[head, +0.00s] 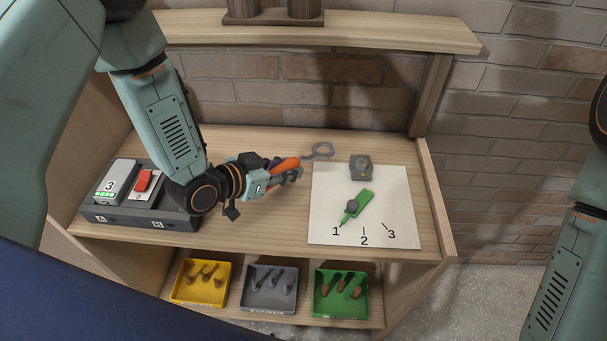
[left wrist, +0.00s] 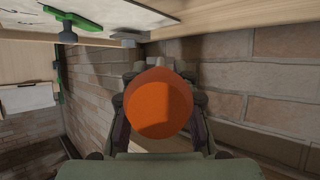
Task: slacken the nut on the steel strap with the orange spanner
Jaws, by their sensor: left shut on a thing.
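My left gripper (head: 288,175) is shut on the orange handle of the spanner (head: 286,164). The spanner's grey ring end (head: 319,151) points right, over the back left corner of the white board, apart from the grey plate. The handle's round orange end (left wrist: 158,103) fills the middle of the left wrist view, between the fingers. A small grey plate with a yellowish round centre (head: 361,168) sits at the board's back edge. It may be the strap with its nut, but it is too small to tell. My right gripper is out of view; only its arm shows at the right.
The white board (head: 390,225) bears marks 1, 2, 3 and a green lever (head: 358,204) with a grey knob, pointing near 1. A dark battery dock (head: 130,215) stands left. Yellow (head: 200,302), grey (head: 268,307) and green (head: 340,317) trays sit below. A shelf (head: 380,37) runs above.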

